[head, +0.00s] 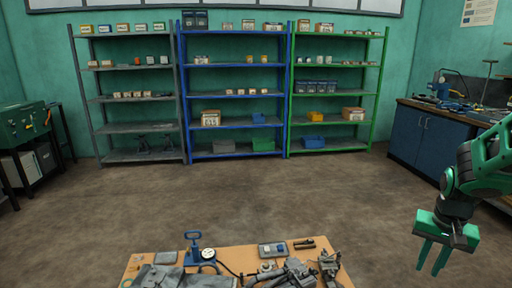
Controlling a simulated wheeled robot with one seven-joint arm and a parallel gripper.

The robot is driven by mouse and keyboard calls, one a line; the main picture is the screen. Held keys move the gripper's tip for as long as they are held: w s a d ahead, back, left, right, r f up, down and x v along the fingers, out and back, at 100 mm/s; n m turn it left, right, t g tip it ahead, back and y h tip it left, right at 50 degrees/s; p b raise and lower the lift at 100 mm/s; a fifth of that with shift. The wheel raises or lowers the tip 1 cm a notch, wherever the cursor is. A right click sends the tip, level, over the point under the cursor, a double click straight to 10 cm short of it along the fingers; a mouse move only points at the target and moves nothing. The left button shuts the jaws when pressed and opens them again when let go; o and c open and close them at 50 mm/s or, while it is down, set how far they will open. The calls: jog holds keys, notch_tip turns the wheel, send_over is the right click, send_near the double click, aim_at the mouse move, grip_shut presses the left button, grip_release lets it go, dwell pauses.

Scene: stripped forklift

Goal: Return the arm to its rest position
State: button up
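My gripper (432,258) hangs at the right side of the head view, green with its two fingers pointing down. The fingers stand apart with a gap between them, and nothing shows in the gap. My arm (485,165) comes in from the right edge, bent, with the gripper below it. The gripper is to the right of the wooden table and apart from it.
A wooden table (236,262) at the bottom holds a blue pump with a gauge (207,254), grey parts and tools. Grey, blue and green shelves (236,92) line the back wall. A blue workbench (425,140) stands right, a green cabinet (22,125) left. The middle floor is clear.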

jog(key=s+a+r, duration=0.2)
jog(key=s+r, duration=0.1)
jog(key=s, duration=0.6)
jog(key=s+a+r+n+g+y, duration=0.1)
jog(key=s+a+r, duration=0.2)
jog(key=s, duration=0.6)
jog(key=shift+s+a+r, duration=0.15)
jog(key=shift+a+r, duration=0.2)
jog(key=shift+r, duration=0.25)
jog(key=shift+w+f, duration=0.25)
jog(key=shift+w, duration=0.4)
